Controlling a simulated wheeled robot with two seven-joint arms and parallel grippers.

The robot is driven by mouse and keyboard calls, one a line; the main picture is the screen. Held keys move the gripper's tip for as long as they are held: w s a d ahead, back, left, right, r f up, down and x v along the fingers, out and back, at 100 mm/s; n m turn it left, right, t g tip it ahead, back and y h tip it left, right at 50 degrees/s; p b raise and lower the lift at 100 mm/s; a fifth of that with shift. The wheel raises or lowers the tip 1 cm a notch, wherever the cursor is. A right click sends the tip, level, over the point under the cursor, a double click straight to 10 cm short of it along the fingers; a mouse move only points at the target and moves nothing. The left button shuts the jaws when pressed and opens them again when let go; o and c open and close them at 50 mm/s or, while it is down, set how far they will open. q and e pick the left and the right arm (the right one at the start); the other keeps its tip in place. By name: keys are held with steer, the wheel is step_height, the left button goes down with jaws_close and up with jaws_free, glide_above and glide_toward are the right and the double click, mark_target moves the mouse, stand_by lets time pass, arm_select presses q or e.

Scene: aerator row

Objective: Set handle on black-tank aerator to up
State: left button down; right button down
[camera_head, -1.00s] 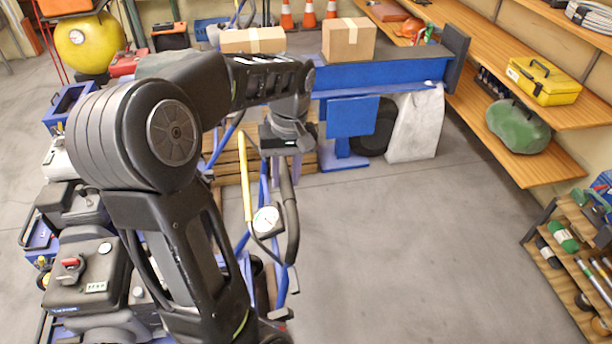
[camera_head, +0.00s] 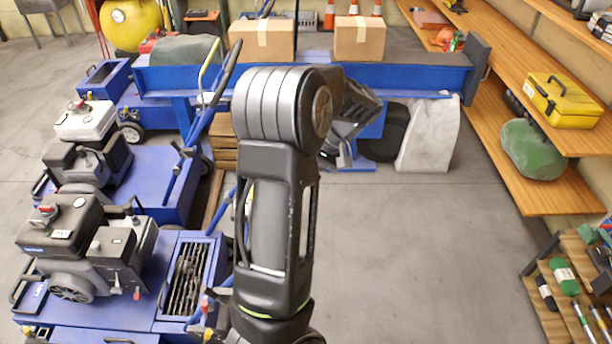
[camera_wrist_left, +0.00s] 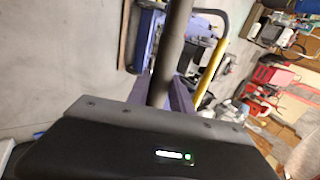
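A row of blue aerators stands at the left in the head view. My arm hides most of the nearest handle. My left gripper (camera_head: 345,150) is past my arm's elbow, its fingers hard to make out. In the left wrist view a dark bar (camera_wrist_left: 172,50) and a yellow lever (camera_wrist_left: 212,75) extend beyond the gripper body; finger opening is hidden.
A blue beam bench (camera_head: 420,80) with two cardboard boxes (camera_head: 262,40) crosses the back. A white sack (camera_head: 428,135) stands beneath it. Wooden shelves (camera_head: 500,130) line the right, with a yellow toolbox (camera_head: 562,100). The floor (camera_head: 420,250) at centre right is clear.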

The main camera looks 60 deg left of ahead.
arm_select(q)
steer(key=shift+w+d+f, duration=0.45)
steer(key=shift+d+f, duration=0.2)
steer(key=shift+f, duration=0.05)
steer(key=c, duration=1.5)
jaws_free()
steer(key=shift+w, duration=0.1)
steer(key=shift+c, duration=0.2)
steer(key=o, duration=0.3)
steer(key=shift+w+d+f, duration=0.1)
steer(key=shift+w, duration=0.25)
steer(key=shift+o, duration=0.6)
steer(key=shift+r, duration=0.2)
